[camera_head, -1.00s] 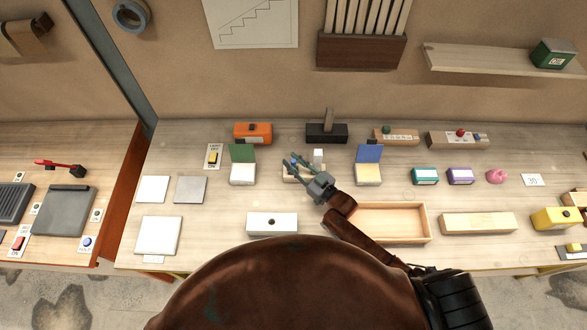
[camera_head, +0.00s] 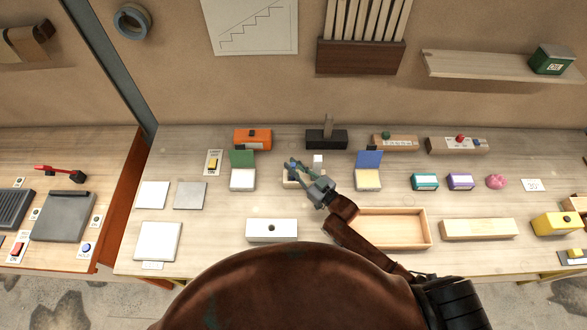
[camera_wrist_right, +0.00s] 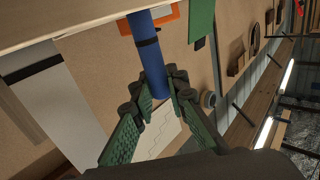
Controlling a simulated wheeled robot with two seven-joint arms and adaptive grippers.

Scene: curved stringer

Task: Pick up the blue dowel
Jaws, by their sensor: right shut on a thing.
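The blue dowel (camera_wrist_right: 150,62) has a dark band and runs between the green-padded fingers of my right gripper (camera_wrist_right: 160,100) in the right wrist view. In the head view my right gripper (camera_head: 299,174) is shut on the dowel (camera_head: 292,163), which shows only as a small blue bit at the fingertips. A small pale wooden block (camera_head: 289,184) sits right under the fingers, partly hidden by them. I cannot tell whether the dowel still touches that block. My left gripper is not in view.
A white cube (camera_head: 318,158) is just right of the fingers. Blocks with a green card (camera_head: 242,180) and a blue card (camera_head: 368,179) stand on either side. A white box with a hole (camera_head: 272,230) and an open wooden tray (camera_head: 428,228) are in front.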

